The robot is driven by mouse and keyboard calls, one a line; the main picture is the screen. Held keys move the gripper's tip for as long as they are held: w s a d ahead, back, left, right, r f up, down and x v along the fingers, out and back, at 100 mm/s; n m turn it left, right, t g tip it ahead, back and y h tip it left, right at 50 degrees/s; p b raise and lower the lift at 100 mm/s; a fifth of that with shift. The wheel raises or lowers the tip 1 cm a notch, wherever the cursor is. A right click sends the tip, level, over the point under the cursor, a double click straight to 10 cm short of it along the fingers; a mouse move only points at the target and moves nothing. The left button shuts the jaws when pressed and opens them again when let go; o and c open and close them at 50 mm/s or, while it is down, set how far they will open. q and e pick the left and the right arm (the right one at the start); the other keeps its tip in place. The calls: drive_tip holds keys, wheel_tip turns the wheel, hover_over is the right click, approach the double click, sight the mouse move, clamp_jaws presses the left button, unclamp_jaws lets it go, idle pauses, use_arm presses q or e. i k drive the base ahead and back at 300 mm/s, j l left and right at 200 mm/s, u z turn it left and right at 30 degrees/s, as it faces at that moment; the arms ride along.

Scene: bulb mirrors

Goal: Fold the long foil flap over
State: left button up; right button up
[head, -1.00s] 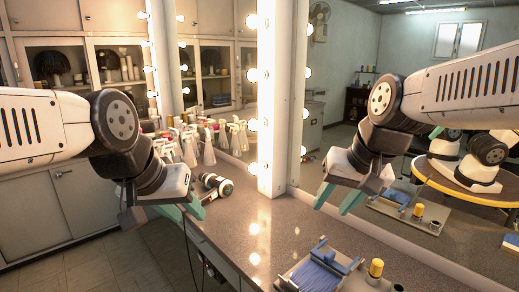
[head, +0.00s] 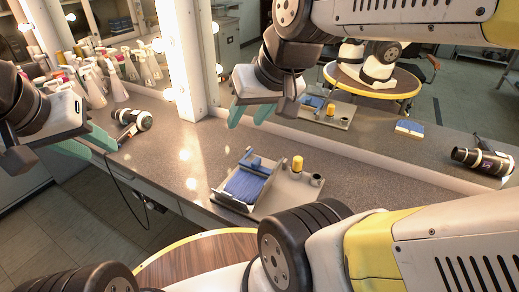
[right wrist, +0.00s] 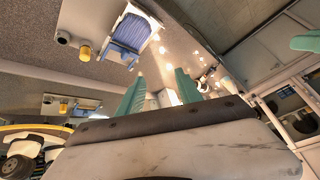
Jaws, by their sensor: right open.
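A grey tray (head: 285,203) on the counter carries a blue ribbed sheet (head: 243,186) in a pale frame, with a small blue piece (head: 256,164) at its back end. The sheet also shows in the right wrist view (right wrist: 127,33). I cannot make out a separate foil flap or its fold. My right gripper (head: 247,116) is open and empty, above and behind the tray in the head view; its teal fingers (right wrist: 160,92) are apart in the right wrist view. My left gripper (head: 103,152) is open and empty at the left, near a hair dryer (head: 132,120).
Spray bottles (head: 95,82) crowd the counter's back left. A mirror behind reflects the tray (head: 335,113). The counter (head: 185,165) left of the tray is clear.

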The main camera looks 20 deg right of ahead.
sight(266, 186)
drive_tip(key=k+j, duration=0.25)
drive_tip(key=k, duration=0.2)
drive_tip(key=k+j, duration=0.3)
drive_tip(key=k+u, duration=0.05)
drive_tip(key=k, duration=0.05)
